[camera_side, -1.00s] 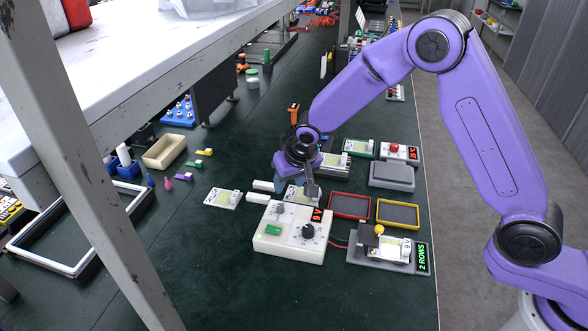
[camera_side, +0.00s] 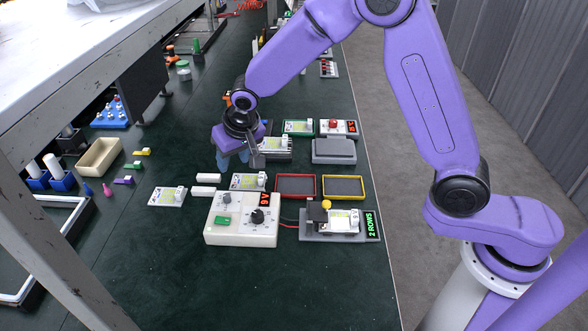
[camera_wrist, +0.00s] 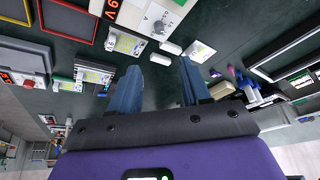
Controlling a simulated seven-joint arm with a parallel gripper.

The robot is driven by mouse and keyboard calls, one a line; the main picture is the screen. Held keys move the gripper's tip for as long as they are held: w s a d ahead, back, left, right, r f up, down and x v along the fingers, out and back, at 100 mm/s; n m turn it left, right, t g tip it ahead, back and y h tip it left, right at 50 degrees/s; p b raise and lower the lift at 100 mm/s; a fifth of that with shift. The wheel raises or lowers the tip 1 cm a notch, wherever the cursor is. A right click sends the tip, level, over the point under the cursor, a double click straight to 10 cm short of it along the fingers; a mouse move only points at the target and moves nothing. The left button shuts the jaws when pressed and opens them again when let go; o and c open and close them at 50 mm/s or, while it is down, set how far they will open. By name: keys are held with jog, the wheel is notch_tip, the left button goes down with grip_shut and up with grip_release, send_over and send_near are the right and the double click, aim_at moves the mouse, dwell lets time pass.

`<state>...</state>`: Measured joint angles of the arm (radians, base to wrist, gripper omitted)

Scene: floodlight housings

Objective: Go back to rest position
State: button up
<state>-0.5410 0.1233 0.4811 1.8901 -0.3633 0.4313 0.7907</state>
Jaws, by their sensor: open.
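My gripper (camera_side: 240,160) hangs above the green bench in the side view, with blue fingers pointing down. In the wrist view my gripper (camera_wrist: 158,82) has its two fingers spread apart with nothing between them. A small floodlight unit (camera_side: 248,182) lies on the bench below and in front of the gripper. Another floodlight unit (camera_side: 167,197) lies to its left, with two white bars (camera_side: 206,178) between them. A third unit (camera_side: 338,220) sits on a grey fixture with a yellow knob, beside a "2 ROWS" display (camera_side: 371,225).
A white control box (camera_side: 242,220) with a dial and red display stands in front. Red (camera_side: 296,197) and yellow (camera_side: 362,186) framed trays lie to the right. A grey block (camera_side: 334,160) and finned unit (camera_side: 277,157) stand near the gripper. The front bench is clear.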

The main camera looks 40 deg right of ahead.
jog(key=s+d+r+n+g, duration=0.1)
jog(key=s+d+n, duration=0.3)
jog(key=s, duration=0.8)
jog(key=s+d+r+n+g, duration=0.1)
jog(key=s+d+r+n, duration=0.2)
jog(key=s, duration=0.9)
jog(key=s+d+r+n+g, duration=0.2)
jog(key=s+d+n, duration=0.4)
jog(key=s+d, duration=0.3)
jog(key=s, duration=0.3)
jog(key=shift+d+r, duration=0.2)
jog(key=shift+d, duration=0.05)
jog(key=shift+w+a, duration=0.1)
